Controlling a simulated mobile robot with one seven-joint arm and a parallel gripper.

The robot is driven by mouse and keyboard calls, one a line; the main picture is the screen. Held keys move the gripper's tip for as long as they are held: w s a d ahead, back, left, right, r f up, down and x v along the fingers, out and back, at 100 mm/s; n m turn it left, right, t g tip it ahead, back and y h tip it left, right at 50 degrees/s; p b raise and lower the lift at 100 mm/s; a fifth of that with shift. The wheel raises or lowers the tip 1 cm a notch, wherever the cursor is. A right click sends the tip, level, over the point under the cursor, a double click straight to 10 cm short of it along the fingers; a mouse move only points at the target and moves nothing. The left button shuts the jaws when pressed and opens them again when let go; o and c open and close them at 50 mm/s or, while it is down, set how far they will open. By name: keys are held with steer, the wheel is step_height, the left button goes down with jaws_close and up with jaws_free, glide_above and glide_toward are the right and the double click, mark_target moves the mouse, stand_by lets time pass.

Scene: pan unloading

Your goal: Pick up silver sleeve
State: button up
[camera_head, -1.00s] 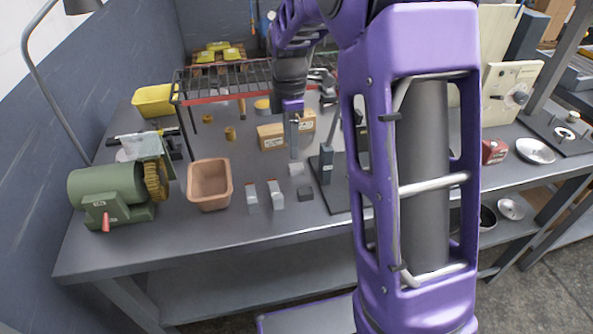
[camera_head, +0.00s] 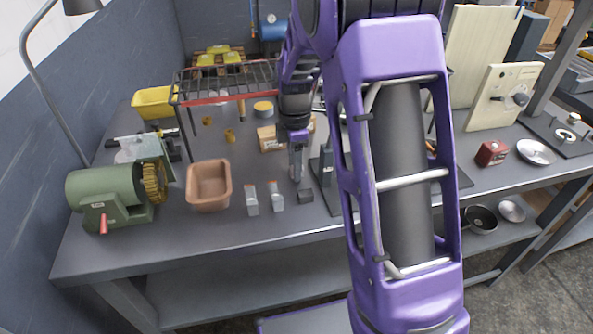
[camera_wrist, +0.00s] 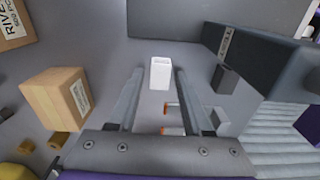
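The silver sleeve (camera_wrist: 160,73) shows in the wrist view as a small pale block-like piece on the grey bench, at the tips of my gripper's fingers. My gripper (camera_wrist: 160,84) is open, one finger on each side of the sleeve in the picture. I cannot tell whether the fingers are level with it or still above it. In the head view my gripper (camera_head: 296,177) points down over the bench and covers most or all of the sleeve.
Two small orange-tipped pieces (camera_head: 251,200) and a dark block (camera_head: 306,196) lie close in front. A brown bin (camera_head: 208,187) and green grinder (camera_head: 110,195) stand left. Cardboard boxes (camera_wrist: 55,97) and a dark upright block (camera_wrist: 262,62) flank my gripper. A wire rack (camera_head: 222,82) stands behind.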

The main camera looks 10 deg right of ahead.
jaws_close()
steer(key=shift+r, duration=0.1)
